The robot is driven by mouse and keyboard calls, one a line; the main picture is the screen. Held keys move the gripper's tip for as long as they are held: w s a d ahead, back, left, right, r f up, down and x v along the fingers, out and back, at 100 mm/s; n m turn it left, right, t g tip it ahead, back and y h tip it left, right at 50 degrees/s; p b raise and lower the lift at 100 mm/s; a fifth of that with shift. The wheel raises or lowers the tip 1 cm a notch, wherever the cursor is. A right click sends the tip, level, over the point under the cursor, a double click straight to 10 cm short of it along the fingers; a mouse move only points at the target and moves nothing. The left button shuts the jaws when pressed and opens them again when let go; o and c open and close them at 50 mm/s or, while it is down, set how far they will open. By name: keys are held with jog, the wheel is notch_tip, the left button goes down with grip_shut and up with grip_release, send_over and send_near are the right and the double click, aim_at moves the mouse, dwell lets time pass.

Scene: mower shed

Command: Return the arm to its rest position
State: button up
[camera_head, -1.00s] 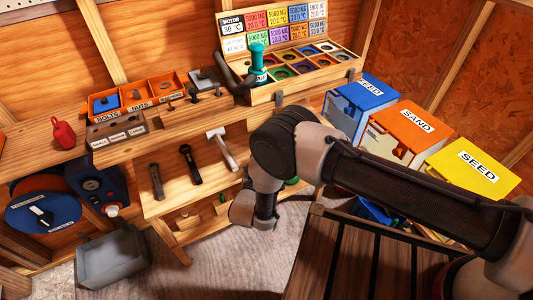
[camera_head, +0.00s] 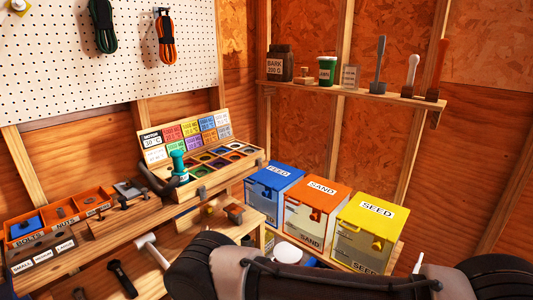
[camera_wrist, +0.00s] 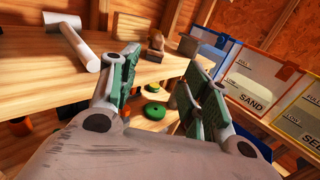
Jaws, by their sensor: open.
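My gripper (camera_wrist: 158,105) shows in the wrist view with its two green-padded fingers apart and nothing between them. Beyond it are the workbench edge and a lower shelf with a round green thing (camera_wrist: 155,111). In the head view my arm spans the bottom right, and my gripper is out of that picture or hidden.
The workbench (camera_head: 165,240) holds a teal-topped tool (camera_head: 179,165), a sorting box (camera_head: 187,195), small-parts bins (camera_head: 60,213) and a hammer (camera_head: 150,250). FEED (camera_head: 273,184), SAND (camera_head: 314,214) and SEED (camera_head: 368,230) bins stand beside it. A wall shelf (camera_head: 345,92) is above.

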jog(key=d+f+m+g+h, duration=0.35)
jog(key=d+h, duration=0.25)
jog(key=d, duration=0.5)
jog(key=d+r+m+g+h, duration=0.7)
jog(key=d+r+m+g, duration=0.55)
jog(key=d+r, duration=0.8)
jog(key=s+d+r+m+y, duration=0.3)
jog(key=s+d+r+m, duration=0.3)
jog(key=d+r, duration=0.4)
jog(key=s+d+r+m+t+y, duration=0.1)
jog(key=s+d+r+m+y, duration=0.3)
jog(key=s+d+r+m, duration=0.3)
jog(key=s+d+r+m+t+y, duration=0.1)
jog(key=s+d+r+m+y, duration=0.3)
jog(key=d+r, duration=0.8)
notch_tip(320, 180, up, 4)
jog(key=s+m, duration=0.2)
jog(key=m, duration=0.2)
jog(key=shift+s+d, duration=0.35)
jog(key=shift+s, duration=0.05)
